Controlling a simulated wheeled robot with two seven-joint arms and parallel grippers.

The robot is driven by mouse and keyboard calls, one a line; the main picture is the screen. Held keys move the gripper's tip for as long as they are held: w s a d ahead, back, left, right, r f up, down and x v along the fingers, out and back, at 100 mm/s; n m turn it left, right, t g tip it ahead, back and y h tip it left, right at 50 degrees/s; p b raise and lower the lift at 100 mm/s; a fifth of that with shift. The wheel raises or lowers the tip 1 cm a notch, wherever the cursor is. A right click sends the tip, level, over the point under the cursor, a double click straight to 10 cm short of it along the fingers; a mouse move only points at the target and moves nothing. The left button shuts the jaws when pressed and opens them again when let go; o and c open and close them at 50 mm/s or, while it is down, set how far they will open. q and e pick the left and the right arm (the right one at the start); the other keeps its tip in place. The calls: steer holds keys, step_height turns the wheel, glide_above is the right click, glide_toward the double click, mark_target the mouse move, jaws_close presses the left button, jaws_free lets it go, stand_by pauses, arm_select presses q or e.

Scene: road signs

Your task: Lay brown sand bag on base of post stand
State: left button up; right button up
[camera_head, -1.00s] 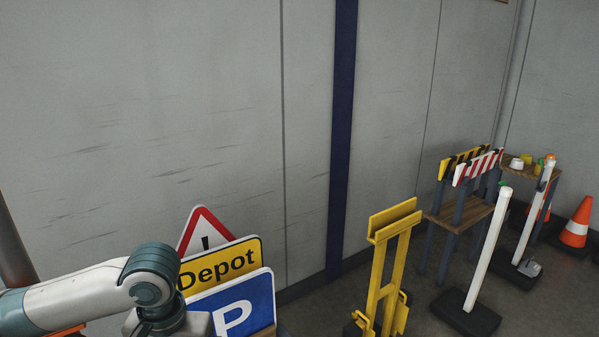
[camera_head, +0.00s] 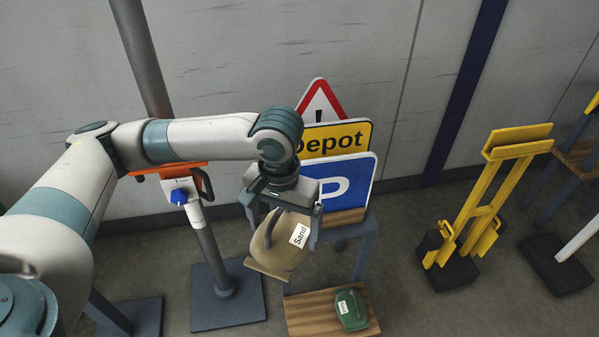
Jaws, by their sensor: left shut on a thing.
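My left gripper (camera_head: 281,204) is shut on the brown sand bag (camera_head: 275,252), which has a white "Sand" label and hangs tilted in the air. Behind the bag and left of it is a grey post on a flat dark square base (camera_head: 228,298); an orange and white unit with a blue part sits at its top. Another dark base (camera_head: 135,317) shows at the lower left, partly behind my arm. At the right a white post leans out of view from a dark base (camera_head: 557,264). I cannot tell which is the post stand. My right gripper is not in view.
A green bag (camera_head: 351,310) lies on a low wooden bench (camera_head: 310,314) below. Warning, Depot and P signs (camera_head: 345,184) stand on a stand behind the gripper. A yellow frame (camera_head: 490,200) stands at the right. The floor between is clear.

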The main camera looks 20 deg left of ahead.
arm_select(q)
steer(key=s+f, duration=0.3)
steer(key=f, duration=1)
steer(key=shift+s, duration=0.35)
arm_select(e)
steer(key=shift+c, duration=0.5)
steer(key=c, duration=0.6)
arm_select(q)
steer(key=shift+s+a, duration=0.1)
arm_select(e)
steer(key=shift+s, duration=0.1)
